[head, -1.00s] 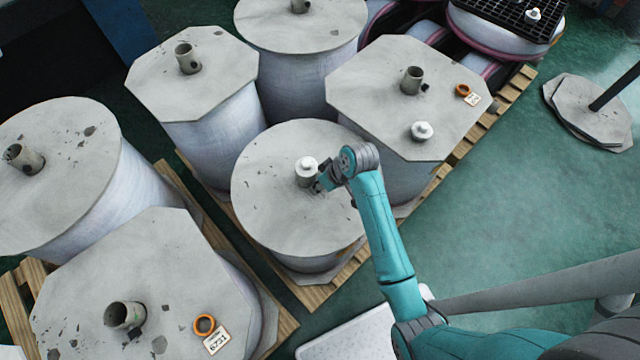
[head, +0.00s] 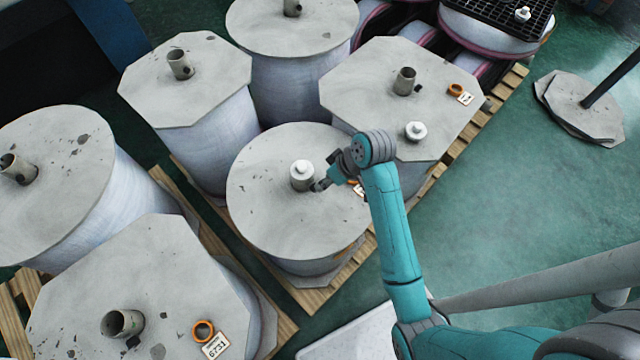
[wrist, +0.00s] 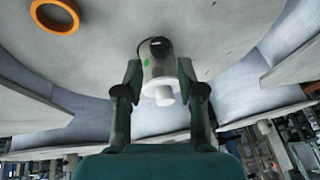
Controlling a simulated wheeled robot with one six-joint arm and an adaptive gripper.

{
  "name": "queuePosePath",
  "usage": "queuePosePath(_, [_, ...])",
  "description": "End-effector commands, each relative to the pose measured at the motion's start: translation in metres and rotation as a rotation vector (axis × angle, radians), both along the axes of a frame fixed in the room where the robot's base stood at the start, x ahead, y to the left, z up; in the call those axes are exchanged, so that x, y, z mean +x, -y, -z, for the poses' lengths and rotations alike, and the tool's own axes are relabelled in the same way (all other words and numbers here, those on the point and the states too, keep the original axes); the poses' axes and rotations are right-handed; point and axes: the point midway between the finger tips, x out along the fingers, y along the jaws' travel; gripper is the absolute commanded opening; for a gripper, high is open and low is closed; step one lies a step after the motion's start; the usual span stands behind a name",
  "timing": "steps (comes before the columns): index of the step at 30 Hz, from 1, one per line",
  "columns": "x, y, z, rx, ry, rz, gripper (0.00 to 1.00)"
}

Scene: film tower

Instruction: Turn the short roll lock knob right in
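The short roll (head: 265,210) is a drum with a round grey top in the middle of the head view. A grey core tube (head: 301,183) with a white cap (head: 301,167) stands upright on it. In the wrist view the tube (wrist: 157,68) hangs between my fingers, with the white cap (wrist: 160,96) lower down. A dark spot (wrist: 158,42) shows on the tube near the roll top; I cannot tell whether it is the lock knob or a hole. My gripper (head: 321,184) is open beside the tube, with its fingers (wrist: 158,80) apart on either side and no clear contact.
An orange ring (wrist: 55,15) lies on the roll top, partly behind my arm in the head view. Taller rolls stand close around, one octagonal with a white-capped piece (head: 416,131) on top. Green floor (head: 480,220) is free at the right.

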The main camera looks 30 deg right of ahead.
Motion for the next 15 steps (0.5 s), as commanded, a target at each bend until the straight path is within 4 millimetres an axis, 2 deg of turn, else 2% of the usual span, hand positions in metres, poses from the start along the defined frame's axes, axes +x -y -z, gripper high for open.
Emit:
queuePosePath(3, [-0.005,0.006,-0.018,-0.001,0.001,0.001,0.39])
queuePosePath(6, [-0.009,0.009,-0.027,-0.001,0.0,0.001,0.39])
queuePosePath(15, [-0.013,0.011,-0.035,0.0,-0.002,0.001,0.39])
